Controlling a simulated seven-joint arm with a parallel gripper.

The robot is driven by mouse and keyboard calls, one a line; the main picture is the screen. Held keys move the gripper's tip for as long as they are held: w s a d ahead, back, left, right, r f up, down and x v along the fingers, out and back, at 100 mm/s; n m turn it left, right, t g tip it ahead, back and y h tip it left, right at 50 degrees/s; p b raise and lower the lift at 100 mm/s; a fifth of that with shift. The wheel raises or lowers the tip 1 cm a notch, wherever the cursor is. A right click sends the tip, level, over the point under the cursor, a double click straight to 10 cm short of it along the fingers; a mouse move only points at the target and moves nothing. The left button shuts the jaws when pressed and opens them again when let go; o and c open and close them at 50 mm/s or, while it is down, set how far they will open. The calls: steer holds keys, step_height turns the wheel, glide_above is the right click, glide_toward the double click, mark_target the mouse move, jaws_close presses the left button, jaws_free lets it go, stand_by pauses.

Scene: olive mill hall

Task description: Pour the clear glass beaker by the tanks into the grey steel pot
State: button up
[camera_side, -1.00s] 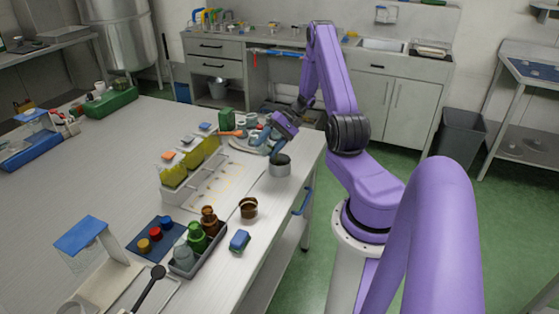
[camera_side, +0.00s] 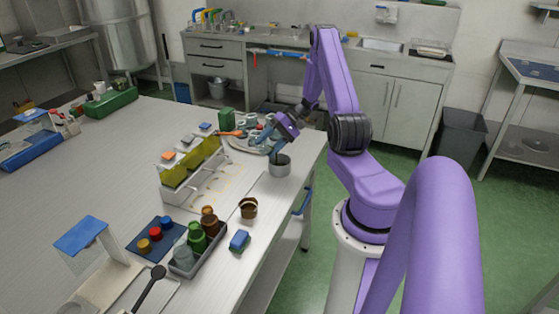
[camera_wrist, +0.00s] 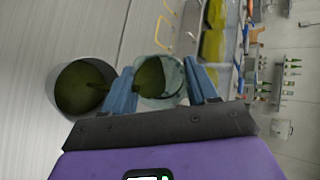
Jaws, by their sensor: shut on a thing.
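My gripper (camera_wrist: 160,88) is shut on the clear glass beaker (camera_wrist: 172,97), with a blue finger on either side of it. Olive-green liquid shows in the beaker. The grey steel pot (camera_wrist: 62,98) is just left of the beaker in the wrist view, and olive liquid shows in it too. A short dark streak lies between the pot's liquid and the near finger; I cannot tell whether it is a stream. In the side view my gripper (camera_side: 273,151) is just above and left of the pot (camera_side: 280,170), which stands near the table's right edge. The beaker is too small there to judge its tilt.
A rack with olive-yellow tanks (camera_side: 190,165) stands left of the pot. A plate with tools (camera_side: 247,145) lies behind. A brown cup (camera_side: 248,208), a blue block (camera_side: 239,241) and a tray of bottles (camera_side: 200,250) stand in front.

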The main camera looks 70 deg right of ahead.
steer(key=shift+s+d+r+t+y, duration=0.1)
steer(key=shift+s+t+y, duration=0.05)
steer(key=shift+t+y, duration=0.5)
stand_by(0.8)
steer(key=shift+s+d+f+n+t+y, duration=0.15)
steer(key=shift+f+n+t+y, duration=0.15)
steer(key=shift+f+t+y, duration=0.3)
stand_by(0.7)
steer(key=shift+s+d+t+y, duration=0.35)
steer(key=shift+s+t+y, duration=0.1)
steer(key=shift+s+t, duration=0.2)
stand_by(0.7)
steer(key=shift+s+d+n+t+y, duration=0.1)
steer(key=shift+d+n+t+y, duration=0.05)
steer(key=shift+n+t+y, duration=0.35)
stand_by(0.9)
steer(key=shift+r+y, duration=0.2)
steer(key=shift+y, duration=0.1)
